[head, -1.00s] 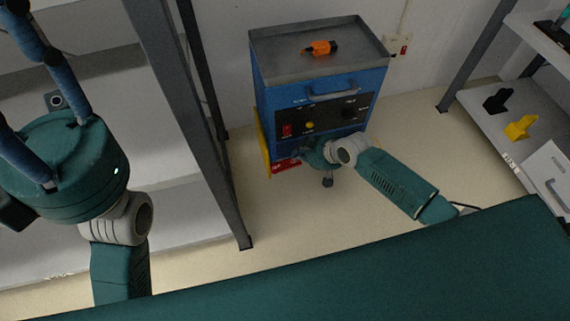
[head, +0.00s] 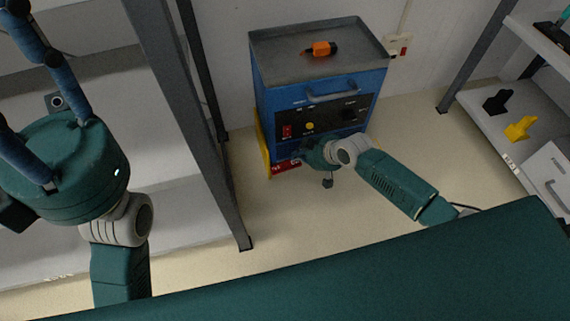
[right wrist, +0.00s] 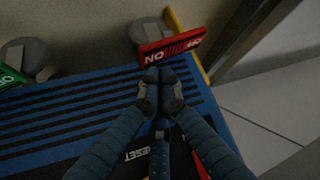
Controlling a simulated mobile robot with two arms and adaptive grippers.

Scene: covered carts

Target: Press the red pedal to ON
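The red pedal (head: 283,169) is low on the front of the blue cart (head: 320,88), partly hidden by my right gripper (head: 302,158). In the right wrist view the red pedal (right wrist: 172,47) appears upside down, with ON lettering at its left end and OFF at its right. My right gripper (right wrist: 160,76) is shut and empty. Its fingertips are together by the pedal's near edge, nearer the ON end; I cannot tell whether they touch. My left gripper (head: 30,80) is high at the left; its fingertips are out of frame.
A green pedal (right wrist: 10,76) shows at the left of the right wrist view. The cart has a red switch (head: 287,131), a handle and an orange item (head: 321,48) on top. Shelves stand at both sides. A grey post (head: 190,120) is left of the cart. Floor right of the cart is clear.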

